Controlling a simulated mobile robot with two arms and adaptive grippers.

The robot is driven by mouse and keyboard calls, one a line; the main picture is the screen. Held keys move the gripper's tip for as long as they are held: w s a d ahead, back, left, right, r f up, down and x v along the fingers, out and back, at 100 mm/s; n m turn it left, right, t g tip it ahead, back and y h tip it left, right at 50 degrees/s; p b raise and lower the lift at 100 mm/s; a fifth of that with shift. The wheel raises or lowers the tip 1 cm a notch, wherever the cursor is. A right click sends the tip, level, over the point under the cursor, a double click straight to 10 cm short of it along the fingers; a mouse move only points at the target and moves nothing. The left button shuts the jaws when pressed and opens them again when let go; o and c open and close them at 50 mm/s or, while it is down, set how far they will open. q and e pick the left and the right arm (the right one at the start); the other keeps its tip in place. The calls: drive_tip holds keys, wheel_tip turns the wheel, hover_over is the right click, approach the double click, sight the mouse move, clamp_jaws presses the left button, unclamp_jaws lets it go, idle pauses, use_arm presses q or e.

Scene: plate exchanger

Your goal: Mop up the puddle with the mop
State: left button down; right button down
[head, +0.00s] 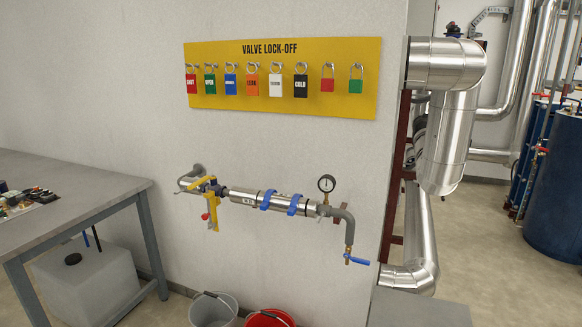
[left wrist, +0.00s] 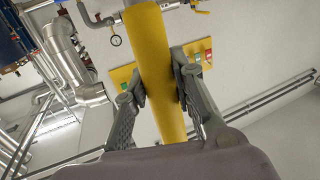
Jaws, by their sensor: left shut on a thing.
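In the left wrist view my left gripper (left wrist: 160,82) is shut on a thick yellow pole, which looks like the handle of the mop (left wrist: 153,42). The pole runs from the top of the picture down between the two fingers, one finger on each side. The mop's head is not in view. No puddle shows in either view. Neither gripper shows in the head view, and my right gripper is not in view at all.
A grey table (head: 75,192) stands at the left, with a whitish container (head: 90,280) under it. A grey bucket (head: 213,310) and a red bucket (head: 270,318) stand by the wall below the valve pipe (head: 270,200). Large metal pipes (head: 447,65) are at the right.

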use_arm(q)
drive_tip(key=s+r, duration=0.1)
drive_tip(key=s+a+r+y, duration=0.1)
drive_tip(key=r, duration=0.1)
drive_tip(key=shift+a, duration=0.15)
drive_tip(key=shift+w, duration=0.1)
